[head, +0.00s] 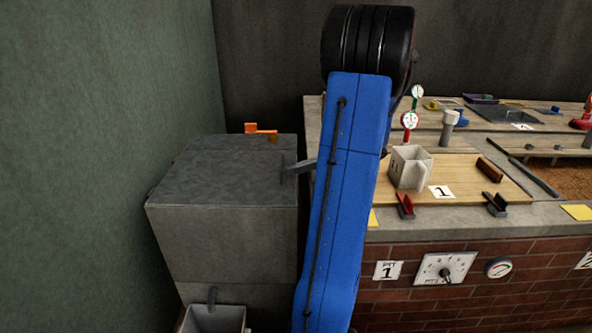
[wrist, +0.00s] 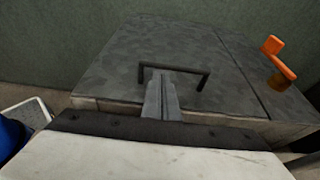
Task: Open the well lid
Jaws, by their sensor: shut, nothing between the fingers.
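The well lid (wrist: 125,55) is a dark grey slab lying flat and closed on top of a grey block. It also shows in the head view (head: 225,160), left of my blue arm. A dark bar handle (wrist: 185,67) stands on the lid. My gripper (wrist: 160,76) is shut and empty, its fingertips overlapping the handle's left part in the wrist view. I cannot tell whether they touch it. An orange latch-like piece (wrist: 279,60) sits beyond a seam, right of the handle.
A green-grey wall (head: 110,130) stands close on the left. A grey open bin (head: 213,318) is low in front of the block. A brick-fronted counter (head: 460,280) on the right holds a white box (head: 407,168), gauges and small fittings.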

